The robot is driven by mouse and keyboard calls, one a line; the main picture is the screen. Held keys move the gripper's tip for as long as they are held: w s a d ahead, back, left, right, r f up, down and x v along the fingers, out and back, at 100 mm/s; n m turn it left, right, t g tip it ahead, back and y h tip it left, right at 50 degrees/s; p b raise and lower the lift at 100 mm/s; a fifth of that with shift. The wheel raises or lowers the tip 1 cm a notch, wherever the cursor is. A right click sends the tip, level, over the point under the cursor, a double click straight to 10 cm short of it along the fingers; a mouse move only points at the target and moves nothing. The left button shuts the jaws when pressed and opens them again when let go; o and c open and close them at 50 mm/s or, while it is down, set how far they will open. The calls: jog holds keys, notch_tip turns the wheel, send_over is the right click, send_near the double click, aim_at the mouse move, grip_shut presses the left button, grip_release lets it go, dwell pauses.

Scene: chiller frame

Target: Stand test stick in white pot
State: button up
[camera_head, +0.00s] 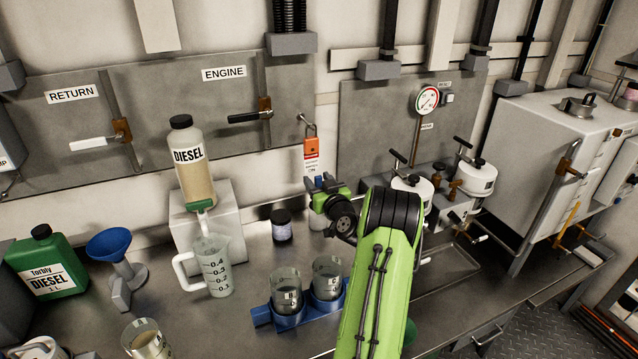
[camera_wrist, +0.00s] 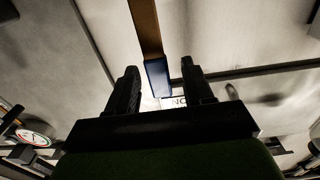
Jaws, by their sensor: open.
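My gripper (camera_head: 324,183) is over the middle of the bench, near the back wall, with its jaws apart. In the wrist view a brown stick with a blue end (camera_wrist: 158,76), apparently the test stick, shows between the open fingers (camera_wrist: 159,78). It is not clamped, and I cannot tell how deep it is between them. In the head view a bit of blue shows by the fingertips, but the stick is mostly hidden there. A white object (camera_head: 317,219), possibly the white pot, shows partly below the gripper. I cannot tell if the stick is inside it.
An orange-topped tag (camera_head: 312,150) hangs behind the gripper. White-topped filter units (camera_head: 476,179) stand right. A blue funnel (camera_head: 109,243) is at left.

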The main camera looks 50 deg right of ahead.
jog(key=shift+r, duration=0.2)
jog(key=b+v, duration=0.3)
jog(key=v, duration=0.9)
jog(key=shift+f, duration=0.2)
